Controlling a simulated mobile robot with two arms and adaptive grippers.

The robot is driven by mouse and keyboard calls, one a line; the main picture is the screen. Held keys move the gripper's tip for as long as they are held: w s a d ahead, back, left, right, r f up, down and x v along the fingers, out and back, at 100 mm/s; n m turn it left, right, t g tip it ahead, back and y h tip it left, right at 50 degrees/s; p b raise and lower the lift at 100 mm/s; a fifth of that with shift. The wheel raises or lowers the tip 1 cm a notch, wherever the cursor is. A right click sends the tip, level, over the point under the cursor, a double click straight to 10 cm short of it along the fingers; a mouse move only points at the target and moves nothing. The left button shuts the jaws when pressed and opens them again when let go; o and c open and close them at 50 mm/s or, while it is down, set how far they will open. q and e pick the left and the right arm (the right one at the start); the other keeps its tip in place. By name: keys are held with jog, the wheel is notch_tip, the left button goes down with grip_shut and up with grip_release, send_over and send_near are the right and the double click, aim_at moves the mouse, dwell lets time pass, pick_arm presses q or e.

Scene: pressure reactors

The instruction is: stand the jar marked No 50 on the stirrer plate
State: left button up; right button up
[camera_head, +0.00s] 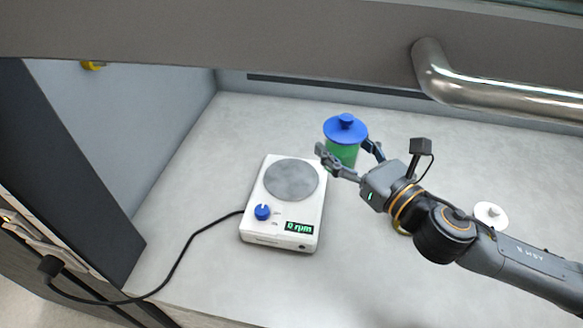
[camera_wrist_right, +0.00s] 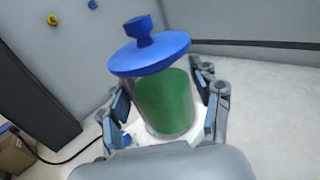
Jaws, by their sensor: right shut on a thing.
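A clear jar with a blue knobbed lid and green contents (camera_head: 343,152) is just right of the stirrer plate's far end; it also fills the middle of the right wrist view (camera_wrist_right: 165,102). No No 50 marking is readable on it. My right gripper (camera_head: 348,153) is shut on the jar, a finger on each side below the lid. The jar looks about upright; I cannot tell whether its base touches the bench. The white stirrer plate (camera_head: 254,218) has a bare grey round top (camera_head: 291,180), a blue knob and a display reading 0 rpm. My left gripper is not in view.
A white round lid or disc (camera_head: 490,214) is on the bench at right, partly near my arm. A black cable (camera_head: 190,245) runs from the stirrer plate to the left. A metal bar (camera_head: 500,95) crosses the upper right.

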jog(key=w+a+f, duration=0.3)
jog(key=a+f, duration=0.1)
jog(key=w+a+f, duration=0.4)
jog(key=shift+w+a, duration=0.25)
jog(key=shift+a, duration=0.05)
jog(key=shift+w+a+f, duration=0.4)
jog(key=shift+f, duration=0.2)
jog(key=shift+f+b, duration=0.4)
jog(key=shift+f, duration=1.05)
jog(key=shift+f, duration=0.1)
jog(key=shift+f, duration=0.1)
jog(key=o, duration=1.4)
